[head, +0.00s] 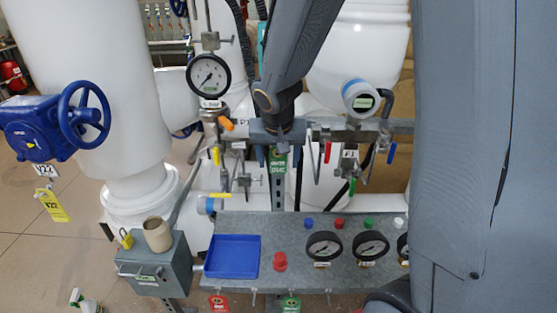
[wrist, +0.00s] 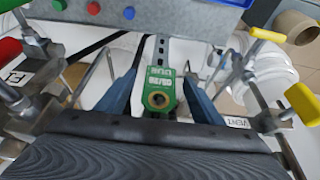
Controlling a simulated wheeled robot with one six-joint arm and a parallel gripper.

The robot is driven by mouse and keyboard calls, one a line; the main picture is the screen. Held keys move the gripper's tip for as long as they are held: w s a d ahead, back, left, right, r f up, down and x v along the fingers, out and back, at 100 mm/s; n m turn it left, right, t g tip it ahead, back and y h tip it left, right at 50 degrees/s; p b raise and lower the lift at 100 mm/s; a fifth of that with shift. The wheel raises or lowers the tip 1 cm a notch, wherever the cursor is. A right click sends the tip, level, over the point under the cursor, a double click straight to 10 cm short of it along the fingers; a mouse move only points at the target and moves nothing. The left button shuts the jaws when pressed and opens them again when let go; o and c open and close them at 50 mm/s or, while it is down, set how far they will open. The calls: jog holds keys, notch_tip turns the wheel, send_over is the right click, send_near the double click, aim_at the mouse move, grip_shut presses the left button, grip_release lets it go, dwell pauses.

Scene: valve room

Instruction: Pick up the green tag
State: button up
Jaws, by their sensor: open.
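A green tag with white lettering and a ringed hole lies between my gripper's two blue-grey fingers in the wrist view (wrist: 161,88). In the head view the green tag (head: 278,164) shows just below my gripper (head: 279,154), in front of a slotted metal upright. My gripper also shows in the wrist view (wrist: 161,80), open, with a finger on each side of the tag and a visible gap to each. What the tag hangs from is hidden by my gripper. A second green tag (head: 291,304) hangs at the panel's front edge.
A grey panel (head: 300,230) holds gauges, coloured buttons and a blue tray (head: 232,257). A red tag (head: 218,302) hangs from its front edge. A yellow tag (head: 52,205) hangs at left.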

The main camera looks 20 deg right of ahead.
jog(key=shift+w+f, duration=0.2)
jog(key=shift+f, duration=0.3)
jog(key=c, duration=1.1)
jog(key=shift+r, duration=0.1)
